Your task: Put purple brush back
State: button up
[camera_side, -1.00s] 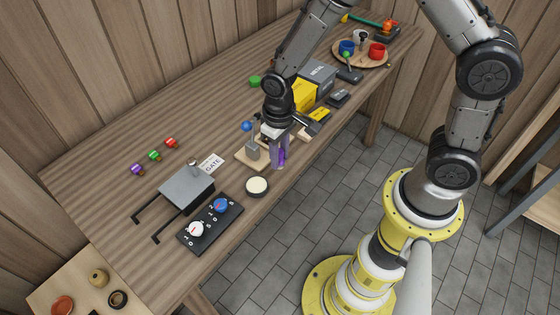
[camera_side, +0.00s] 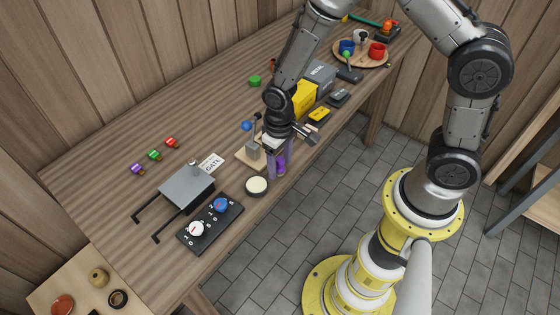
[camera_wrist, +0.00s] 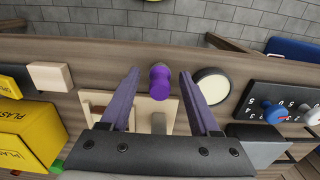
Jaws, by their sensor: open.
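The purple brush (camera_wrist: 160,82) shows in the wrist view between the two fingers of my gripper (camera_wrist: 158,84), with a gap on each side. Its rounded end and narrower neck are visible; the rest is hidden beneath. My gripper is open and not closed on it. In the side view my gripper (camera_side: 278,166) is low at the bench's front edge, with the purple brush (camera_side: 281,167) partly hidden by the fingers. A pale wooden board (camera_wrist: 98,98) lies by the brush; it also shows in the side view (camera_side: 246,160).
A round white-topped dark disc (camera_side: 257,186) is close to the gripper's left. A black panel with knobs (camera_side: 211,224) and a grey box with handles (camera_side: 187,187) stand farther left. Yellow (camera_side: 304,98) and grey boxes (camera_side: 319,78) stand behind right.

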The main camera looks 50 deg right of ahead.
aim_at(279, 159)
jog(key=shift+r, duration=0.15)
notch_tip(279, 159, up, 11)
jog(key=s+d+r+t, duration=0.2)
jog(key=s+d+r, duration=0.1)
jog(key=s+r, duration=0.4)
jog(key=s+d+r+t, duration=0.3)
jog(key=s+d+r, duration=0.1)
jog(key=s+r, duration=0.4)
jog(key=shift+s+r+t, duration=0.3)
jog(key=shift+s, duration=0.45)
